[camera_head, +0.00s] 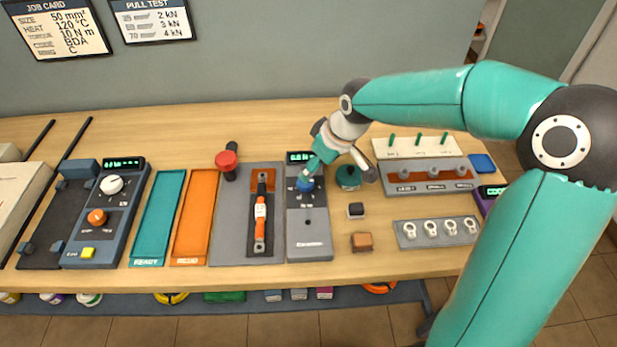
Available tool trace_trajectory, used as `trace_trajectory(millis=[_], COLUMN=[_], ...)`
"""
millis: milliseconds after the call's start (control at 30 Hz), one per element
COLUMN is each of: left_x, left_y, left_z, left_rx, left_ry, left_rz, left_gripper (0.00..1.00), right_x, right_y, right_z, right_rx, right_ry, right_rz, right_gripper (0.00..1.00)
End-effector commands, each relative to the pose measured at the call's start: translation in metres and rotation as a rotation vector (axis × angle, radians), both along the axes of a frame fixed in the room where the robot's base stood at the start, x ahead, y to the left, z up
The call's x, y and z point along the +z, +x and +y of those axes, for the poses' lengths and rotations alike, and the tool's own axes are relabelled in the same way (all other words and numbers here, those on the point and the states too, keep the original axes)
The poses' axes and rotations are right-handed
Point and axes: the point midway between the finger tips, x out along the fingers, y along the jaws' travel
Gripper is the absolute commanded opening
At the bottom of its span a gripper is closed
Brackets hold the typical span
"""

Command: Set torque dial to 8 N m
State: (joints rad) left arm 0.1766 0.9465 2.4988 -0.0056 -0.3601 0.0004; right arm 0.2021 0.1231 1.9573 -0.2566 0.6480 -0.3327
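A grey tester (308,240) stands upright at the middle of the bench. It has a small lit display (300,157), too small to read, and a blue dial (305,185) below it. The dial's setting is hard to read and partly covered. My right gripper (340,174) reaches down from the right, its fingers spread apart. Its left fingertip is over or against the top of the blue dial; I cannot tell if they touch. A round dark green object (348,178) shows between the fingers. My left gripper is out of view.
A job card (55,28) on the wall lists 10 N m. Left of the tester are a cable jig (228,235), orange tray (183,250), teal tray (147,250) and a crimper unit (92,245). Small blocks (362,242) and a lug rack (437,242) lie right.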

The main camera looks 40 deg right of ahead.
Motion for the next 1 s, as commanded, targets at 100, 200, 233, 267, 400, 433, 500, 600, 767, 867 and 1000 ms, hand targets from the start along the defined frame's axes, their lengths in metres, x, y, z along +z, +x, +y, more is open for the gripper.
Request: trace_trajectory(millis=[100, 200, 233, 267, 400, 433, 500, 600, 767, 867, 1000], left_x=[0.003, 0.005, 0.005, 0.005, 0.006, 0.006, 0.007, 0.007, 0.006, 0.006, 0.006], left_y=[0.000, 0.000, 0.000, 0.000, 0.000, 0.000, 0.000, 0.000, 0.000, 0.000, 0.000], left_z=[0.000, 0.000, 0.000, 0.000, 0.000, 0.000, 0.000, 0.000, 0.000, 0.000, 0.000], left_rx=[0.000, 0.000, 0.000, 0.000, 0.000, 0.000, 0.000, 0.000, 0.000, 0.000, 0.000], left_ry=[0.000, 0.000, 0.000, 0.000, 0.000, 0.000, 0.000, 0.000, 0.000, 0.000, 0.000], left_rz=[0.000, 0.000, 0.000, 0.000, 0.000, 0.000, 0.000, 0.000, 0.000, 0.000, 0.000], left_gripper=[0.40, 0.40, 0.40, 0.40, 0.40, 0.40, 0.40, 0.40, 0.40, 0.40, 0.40], right_x=[-0.025, -0.042, -0.047, -0.051, -0.065, -0.067, -0.071, -0.073, -0.073, -0.073, -0.073], right_y=[0.009, 0.016, 0.018, 0.020, 0.026, 0.027, 0.029, 0.030, 0.030, 0.030, 0.030], right_z=[0.003, 0.005, 0.005, 0.006, 0.007, 0.007, 0.008, 0.008, 0.008, 0.008, 0.008], right_rx=[0.002, 0.001, 0.001, 0.001, 0.000, 0.000, 0.001, 0.001, 0.002, 0.002, 0.002], right_ry=[0.002, 0.002, 0.002, 0.002, 0.000, 0.000, 0.001, 0.001, -0.001, 0.000, 0.000], right_rz=[0.007, 0.006, 0.006, 0.005, 0.002, 0.002, 0.000, -0.001, -0.001, -0.001, -0.001], right_gripper=[0.67, 0.67, 0.67, 0.67, 0.67, 0.67, 0.67, 0.67, 0.67, 0.61, 0.37])
